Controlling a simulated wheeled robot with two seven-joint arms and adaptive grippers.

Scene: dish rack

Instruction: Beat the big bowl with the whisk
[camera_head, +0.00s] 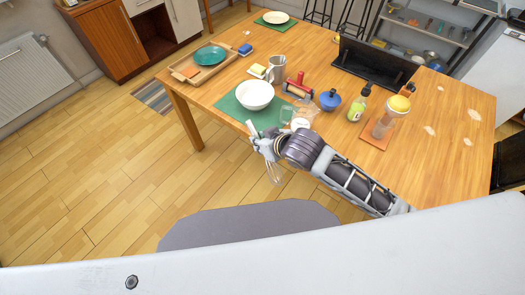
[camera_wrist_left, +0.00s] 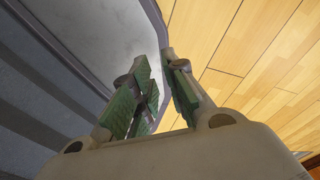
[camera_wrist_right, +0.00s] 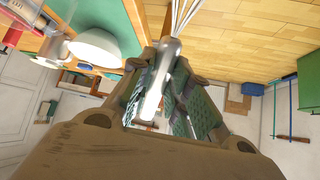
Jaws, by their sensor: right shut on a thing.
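The big white bowl (camera_head: 255,97) stands upright on a green mat (camera_head: 230,107) near the table's front left edge. It also shows in the right wrist view (camera_wrist_right: 97,45). My right gripper (camera_head: 262,146) is shut on the handle of the whisk (camera_wrist_right: 155,85). In the head view the whisk's wire end (camera_head: 273,173) hangs downward, beyond the table's front edge, apart from the bowl. My left gripper (camera_wrist_left: 158,65) shows only in its wrist view; its fingers are apart with nothing between them.
Behind are a metal pitcher (camera_head: 277,68) and a red-handled item (camera_head: 298,86). A wooden tray (camera_head: 183,72) with a teal plate lies at left. A blue pot (camera_head: 330,99) and green bottle (camera_head: 358,108) stand rightward.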

